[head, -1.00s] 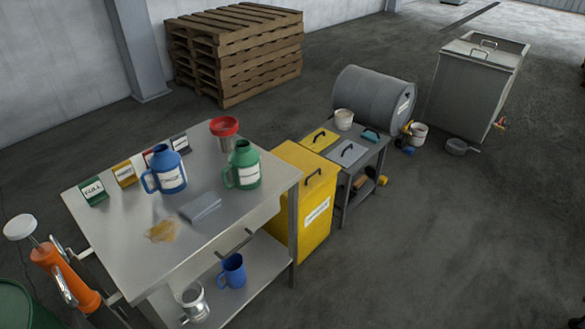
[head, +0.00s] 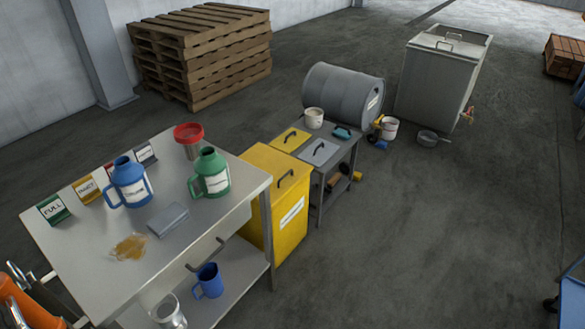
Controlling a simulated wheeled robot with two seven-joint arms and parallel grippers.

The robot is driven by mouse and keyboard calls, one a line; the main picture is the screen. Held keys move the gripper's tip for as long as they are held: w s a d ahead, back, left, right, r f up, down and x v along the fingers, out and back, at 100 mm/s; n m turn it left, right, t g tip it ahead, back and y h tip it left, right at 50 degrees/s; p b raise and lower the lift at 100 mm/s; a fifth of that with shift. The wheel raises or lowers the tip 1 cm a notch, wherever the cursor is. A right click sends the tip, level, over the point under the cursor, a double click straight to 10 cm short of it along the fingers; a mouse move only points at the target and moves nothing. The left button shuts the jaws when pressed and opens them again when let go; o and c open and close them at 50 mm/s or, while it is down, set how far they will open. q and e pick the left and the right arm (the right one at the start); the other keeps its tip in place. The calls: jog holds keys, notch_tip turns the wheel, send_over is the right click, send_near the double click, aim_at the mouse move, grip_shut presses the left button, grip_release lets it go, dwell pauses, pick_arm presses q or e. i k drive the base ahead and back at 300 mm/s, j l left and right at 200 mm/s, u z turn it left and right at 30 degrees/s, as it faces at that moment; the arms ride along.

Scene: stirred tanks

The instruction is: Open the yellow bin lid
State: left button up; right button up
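The yellow bin (head: 290,222) stands on the floor just right of the steel table, with a white label on its front. The steel table hides part of the bin's left side.
The steel table (head: 85,238) holds a blue jug (head: 130,187), a green jug (head: 211,177), a red-topped container (head: 188,137) and a brown spill (head: 130,246). A low grey bench (head: 341,150) stands beyond the bin. The floor right of the bin is clear.

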aim_at(264, 168)
jog(key=i+l+z, duration=0.2)
jog(key=i+l, duration=0.15)
jog(key=i+l+z, duration=0.2)
jog(key=i, duration=0.25)
jog(key=i+l+z, duration=0.2)
jog(key=i, duration=0.25)
jog(key=l, duration=0.1)
